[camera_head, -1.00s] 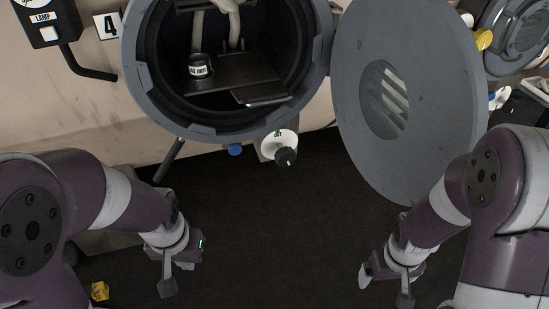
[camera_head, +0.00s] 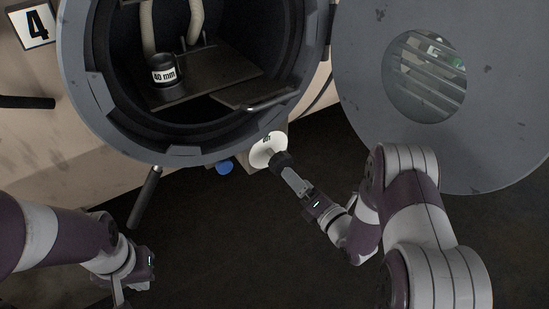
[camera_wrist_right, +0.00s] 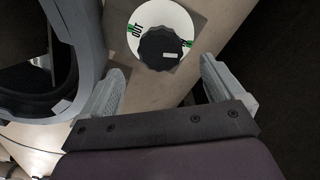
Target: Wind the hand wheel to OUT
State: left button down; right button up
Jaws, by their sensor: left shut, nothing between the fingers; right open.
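The hand wheel is a dark ribbed knob (camera_wrist_right: 158,50) on a round white dial (camera_head: 262,147), below the round chamber opening. In the right wrist view the dial (camera_wrist_right: 176,17) has green marks and the word OUT at its left. A small pale mark sits on the lower right of the knob face. My right gripper (camera_head: 288,173) is by the knob; in the wrist view its open fingers (camera_wrist_right: 160,82) lie either side below the knob, with nothing visible between them. Whether a finger touches the knob is unclear. My left gripper (camera_head: 120,291) is shut and empty at lower left.
The chamber (camera_head: 88,110) stands open, with a pot marked 40 mm (camera_head: 165,76) on a plate inside. Its big round door (camera_head: 350,70) hangs open at the right. A blue knob (camera_head: 224,168) and a dark bar handle (camera_head: 145,198) are left of the dial.

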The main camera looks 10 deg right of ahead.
aim_at(277, 160)
jog(key=x, duration=1)
jog(key=shift+w+a+f, duration=0.15)
jog(key=c, duration=1)
